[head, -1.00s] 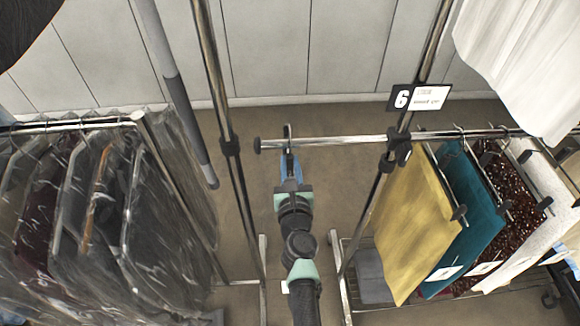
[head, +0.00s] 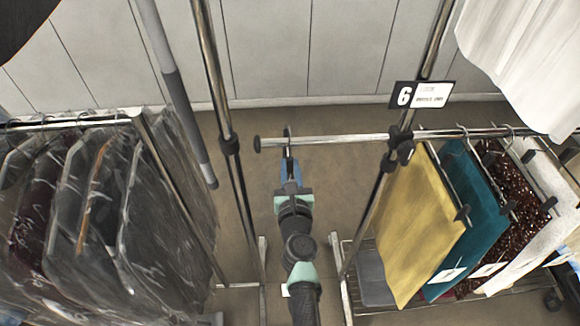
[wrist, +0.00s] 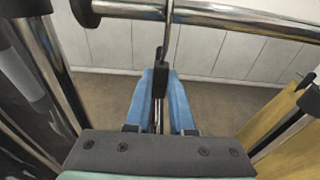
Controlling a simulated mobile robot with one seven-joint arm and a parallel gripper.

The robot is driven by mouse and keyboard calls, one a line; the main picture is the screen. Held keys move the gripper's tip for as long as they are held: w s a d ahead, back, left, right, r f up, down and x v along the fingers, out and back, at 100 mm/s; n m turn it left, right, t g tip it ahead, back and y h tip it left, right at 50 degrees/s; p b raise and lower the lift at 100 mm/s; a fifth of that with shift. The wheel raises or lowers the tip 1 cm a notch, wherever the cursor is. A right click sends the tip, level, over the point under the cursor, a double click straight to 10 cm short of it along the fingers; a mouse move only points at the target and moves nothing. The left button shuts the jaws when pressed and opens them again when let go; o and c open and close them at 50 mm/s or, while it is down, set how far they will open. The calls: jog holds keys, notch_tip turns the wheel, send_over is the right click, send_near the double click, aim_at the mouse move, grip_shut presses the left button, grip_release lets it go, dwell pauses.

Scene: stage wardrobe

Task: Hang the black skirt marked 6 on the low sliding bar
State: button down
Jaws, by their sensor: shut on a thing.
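The low bar (head: 340,139) runs across the middle of the head view, with a black end knob at its left end. My gripper (head: 289,172), with blue fingers, is just below the bar near that knob. In the wrist view its fingers (wrist: 160,100) are shut on the black neck of a hanger (wrist: 160,78). The hanger's metal hook (wrist: 170,35) rises across the bar. Its top is cut off, so I cannot tell there whether it rests on the bar. The black skirt's cloth cannot be made out. A sign marked 6 (head: 404,95) is on the rack's post.
To the right hang a yellow garment (head: 415,225), a teal one (head: 468,220) and a dark red sequined one (head: 510,190). White cloth (head: 520,60) hangs at upper right. Bagged garments (head: 100,220) fill the left rack. Upright posts stand on both sides of my arm.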

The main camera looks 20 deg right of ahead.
jog(key=shift+f+b, duration=0.9)
jog(key=c, duration=0.8)
grip_release()
jog(key=shift+o, duration=0.6)
jog(key=shift+f, duration=0.15)
jog(key=p+v, duration=0.3)
jog(key=v, duration=1)
